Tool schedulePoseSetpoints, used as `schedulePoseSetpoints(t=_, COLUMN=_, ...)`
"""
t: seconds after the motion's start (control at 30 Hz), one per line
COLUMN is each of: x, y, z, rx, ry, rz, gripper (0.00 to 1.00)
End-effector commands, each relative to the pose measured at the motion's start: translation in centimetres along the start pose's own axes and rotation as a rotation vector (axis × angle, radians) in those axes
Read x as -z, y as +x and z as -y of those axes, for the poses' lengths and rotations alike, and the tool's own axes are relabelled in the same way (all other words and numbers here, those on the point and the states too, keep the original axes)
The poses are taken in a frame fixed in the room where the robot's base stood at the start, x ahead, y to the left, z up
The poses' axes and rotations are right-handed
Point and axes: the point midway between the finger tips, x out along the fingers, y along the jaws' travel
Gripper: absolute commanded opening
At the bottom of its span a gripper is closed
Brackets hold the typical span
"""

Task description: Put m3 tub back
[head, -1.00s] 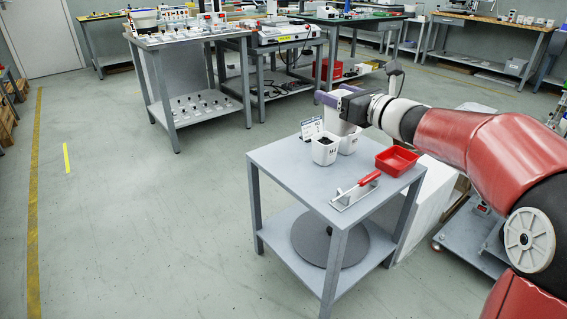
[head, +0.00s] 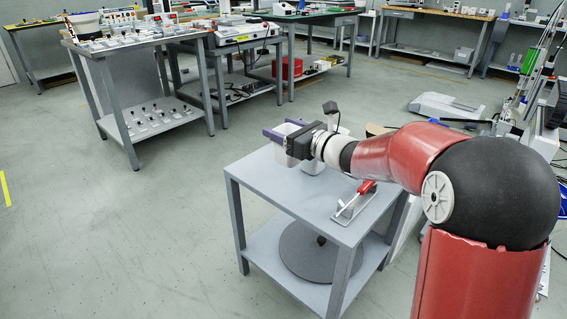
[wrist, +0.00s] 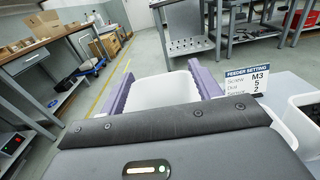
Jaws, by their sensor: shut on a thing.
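My gripper (head: 284,128) has purple fingers and is shut on a white tub (head: 281,153) at the far edge of the small grey table (head: 270,187). In the wrist view the tub (wrist: 168,92) sits between the fingers (wrist: 160,75), with white inner walls showing; its label and floor are hidden. I cannot tell if its base touches the table. A second white tub (head: 313,167) stands just right of it, partly behind my arm; a tub also shows at the right edge of the wrist view (wrist: 303,118). A feeder setting card reading M3 (wrist: 250,80) stands between them.
A metal tool with a red handle (head: 354,201) lies on the table's right part. The table's front left is bare. A round grey base (head: 300,262) is on its lower shelf. A grey bench (head: 140,38) with small parts stands behind, with open floor between.

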Motion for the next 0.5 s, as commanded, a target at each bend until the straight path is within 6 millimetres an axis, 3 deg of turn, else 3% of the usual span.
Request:
schedulePoseSetpoints(t=0.1, x=2.5, y=0.0, z=0.0, rx=0.0, ry=0.002, rz=0.0, gripper=0.36)
schedulePoseSetpoints(t=0.37, x=4.4, y=0.0, z=0.1, rx=0.0, ry=0.001, rz=0.001, gripper=0.36)
schedulePoseSetpoints(t=0.5, x=6.5, y=0.0, z=0.1, rx=0.0, ry=0.003, rz=0.001, gripper=0.36)
